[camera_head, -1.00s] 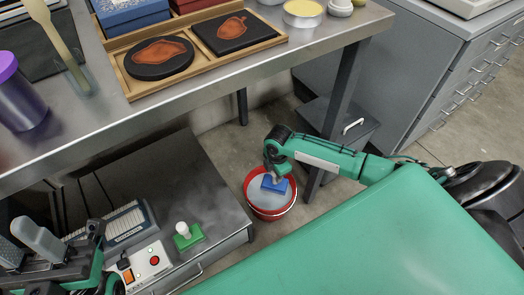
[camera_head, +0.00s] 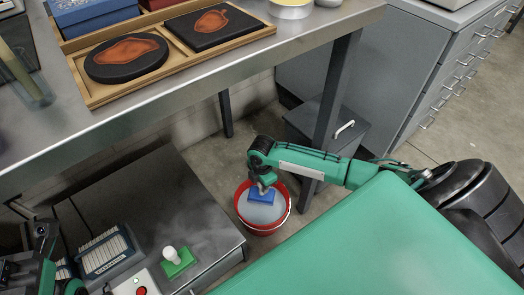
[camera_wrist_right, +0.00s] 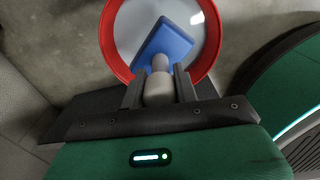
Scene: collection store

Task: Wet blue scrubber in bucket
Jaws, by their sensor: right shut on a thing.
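The blue scrubber (camera_head: 262,197) is a flat blue block with a pale knob handle. My right gripper (camera_head: 266,182) is shut on that handle, with the block below the fingers. In the right wrist view the gripper (camera_wrist_right: 160,84) clasps the pale knob, and the blue block (camera_wrist_right: 165,45) lies over the bucket opening. The red bucket (camera_head: 241,216) stands on the floor and holds greyish liquid; its rim (camera_wrist_right: 112,58) rings the scrubber. I cannot tell whether the block touches the liquid. My left gripper is not clearly in view; part of my left arm shows at the lower left.
A green scrubber with a white knob (camera_head: 178,262) sits on a low grey cabinet (camera_head: 150,205) left of the bucket. A switch box (camera_head: 140,285) and a slatted rack (camera_head: 105,250) are beside it. The metal table (camera_head: 200,85) overhangs behind, its leg (camera_head: 330,110) close to the bucket.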

